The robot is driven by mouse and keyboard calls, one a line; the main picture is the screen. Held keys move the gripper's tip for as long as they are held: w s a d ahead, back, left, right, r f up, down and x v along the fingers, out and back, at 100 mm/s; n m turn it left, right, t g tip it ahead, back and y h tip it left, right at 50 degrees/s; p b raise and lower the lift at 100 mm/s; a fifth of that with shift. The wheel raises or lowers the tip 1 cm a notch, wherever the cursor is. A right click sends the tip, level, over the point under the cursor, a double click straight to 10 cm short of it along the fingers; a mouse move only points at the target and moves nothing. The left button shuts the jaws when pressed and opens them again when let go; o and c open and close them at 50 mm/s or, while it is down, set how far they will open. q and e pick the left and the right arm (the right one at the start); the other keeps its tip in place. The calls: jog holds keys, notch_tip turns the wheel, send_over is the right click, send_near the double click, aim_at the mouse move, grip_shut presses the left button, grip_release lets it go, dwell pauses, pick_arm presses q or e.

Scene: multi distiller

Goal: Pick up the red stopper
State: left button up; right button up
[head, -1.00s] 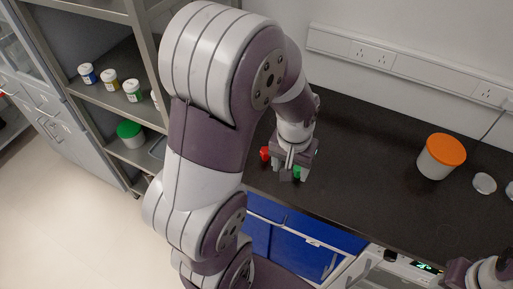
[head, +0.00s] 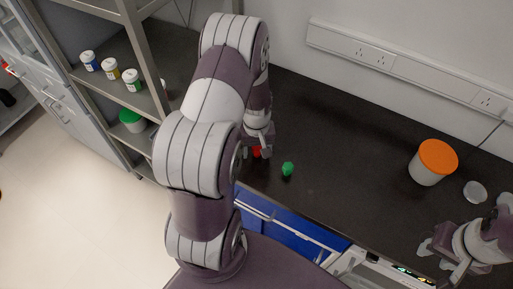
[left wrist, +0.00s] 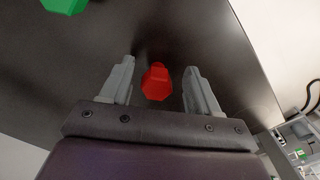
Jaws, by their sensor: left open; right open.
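The red stopper (left wrist: 156,82) lies on the black bench top in the left wrist view, between the two open fingers of my left gripper (left wrist: 158,85), with a gap on both sides. In the head view the red stopper (head: 256,152) is partly hidden by my left gripper (head: 257,150), which is over it near the left end of the bench. My right gripper (head: 447,258) is at the lower right of the head view, open and empty, near the bench's front edge.
A green stopper (head: 288,169) stands right of the red one on the bench (head: 340,160). A white tub with an orange lid (head: 434,162) and a round silvery dish (head: 475,191) are at the right. Shelves with jars stand at the left. The bench's middle is clear.

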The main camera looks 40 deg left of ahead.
pick_arm(q)
jog(key=shift+w, duration=0.1)
jog(key=c, duration=1)
jog(key=shift+r, duration=0.1)
